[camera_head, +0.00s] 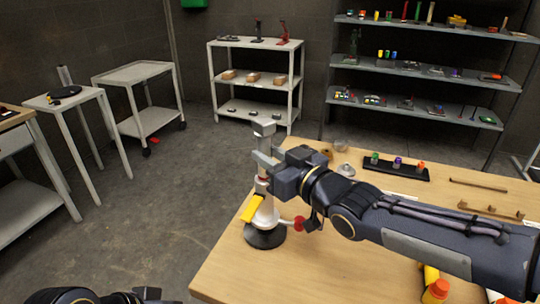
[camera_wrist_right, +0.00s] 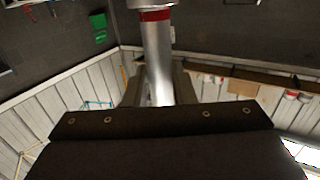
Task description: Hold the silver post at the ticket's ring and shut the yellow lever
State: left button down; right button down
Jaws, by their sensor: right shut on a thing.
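The silver post (camera_head: 265,208) stands upright on a round black base (camera_head: 265,236) at the near-left corner of the wooden table. A yellow lever (camera_head: 252,208) slants down along its left side. A side arm with a red knob (camera_head: 299,223) sticks out to its right. My right gripper (camera_head: 265,160) is shut on the upper post, below its grey head. In the right wrist view the post (camera_wrist_right: 158,65) runs between the fingers, with a red ring (camera_wrist_right: 155,15) beyond them. I cannot make out a ticket. Dark parts of my left arm show at the bottom edge; its fingertips are hidden.
On the wooden table (camera_head: 225,280), a black tray (camera_head: 395,170) with coloured pieces stands behind my right forearm. Brown rods lie at the right.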

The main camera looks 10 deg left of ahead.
jog(key=shift+f+b, duration=0.7)
jog(key=shift+f, duration=0.05)
jog(key=c, duration=1.1)
grip_release()
jog(key=shift+c, duration=0.2)
